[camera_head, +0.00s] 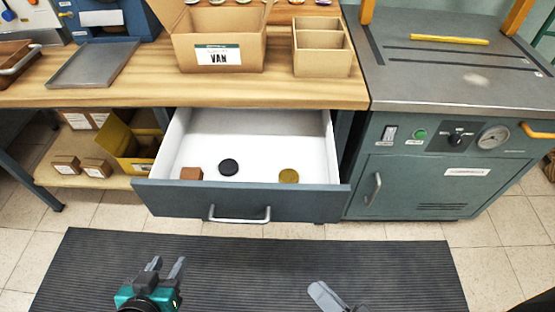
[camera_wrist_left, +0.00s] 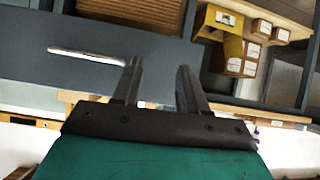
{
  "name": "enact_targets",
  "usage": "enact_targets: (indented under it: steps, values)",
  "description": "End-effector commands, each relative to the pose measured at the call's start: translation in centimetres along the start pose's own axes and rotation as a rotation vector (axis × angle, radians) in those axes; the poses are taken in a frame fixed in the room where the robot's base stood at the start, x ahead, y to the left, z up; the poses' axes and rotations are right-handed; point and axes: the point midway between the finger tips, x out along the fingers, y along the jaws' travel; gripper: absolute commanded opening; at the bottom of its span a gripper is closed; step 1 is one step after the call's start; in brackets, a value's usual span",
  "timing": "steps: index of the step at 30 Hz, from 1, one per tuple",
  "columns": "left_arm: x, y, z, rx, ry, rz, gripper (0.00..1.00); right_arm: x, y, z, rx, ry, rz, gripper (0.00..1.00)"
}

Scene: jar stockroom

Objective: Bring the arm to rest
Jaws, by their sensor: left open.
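My left gripper (camera_head: 168,266) is open and empty, held low in front of the open drawer, over the dark floor mat. In the left wrist view its two fingers (camera_wrist_left: 160,85) stand apart with nothing between them. My right gripper (camera_head: 322,295) shows only in part at the bottom edge of the head view, and whether it is open cannot be made out. The drawer (camera_head: 240,203) is pulled out and holds a brown block (camera_head: 191,173), a black round lid (camera_head: 228,167) and a yellowish round lid (camera_head: 289,176).
The drawer handle (camera_head: 240,215) sticks out toward me. The wooden bench (camera_head: 130,92) carries a box marked VAN (camera_head: 218,40), a divided box (camera_head: 321,48) and a grey tray (camera_head: 94,64). A green cabinet (camera_head: 440,150) stands at the right. The ribbed mat (camera_head: 240,260) is clear.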

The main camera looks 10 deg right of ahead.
Motion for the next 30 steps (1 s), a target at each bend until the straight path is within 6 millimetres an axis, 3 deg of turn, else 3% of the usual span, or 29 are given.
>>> enact_targets:
  steps: [3,7,15,21,30]
  values:
    - [-0.6,-1.0,-1.3,0.012,0.007,-0.02,0.43,3.0,-0.8,-2.0,-0.219,-0.015,0.115,0.36]
    - [-1.2,-1.6,-2.0,0.021,0.013,-0.033,0.43,5.7,-1.2,-4.5,-0.478,-0.074,0.257,0.36]
    - [-2.3,-2.0,-2.0,0.025,-0.001,-0.044,0.43,7.7,-2.2,-9.1,-0.903,-0.282,0.486,0.36]
    - [-2.6,-2.4,-1.8,0.026,-0.005,-0.053,0.43,7.6,-2.5,-10.4,-1.022,-0.378,0.544,0.36]
    - [-2.6,-2.3,-1.5,0.026,-0.009,-0.052,0.43,7.6,-2.3,-10.4,-1.031,-0.388,0.548,0.36]
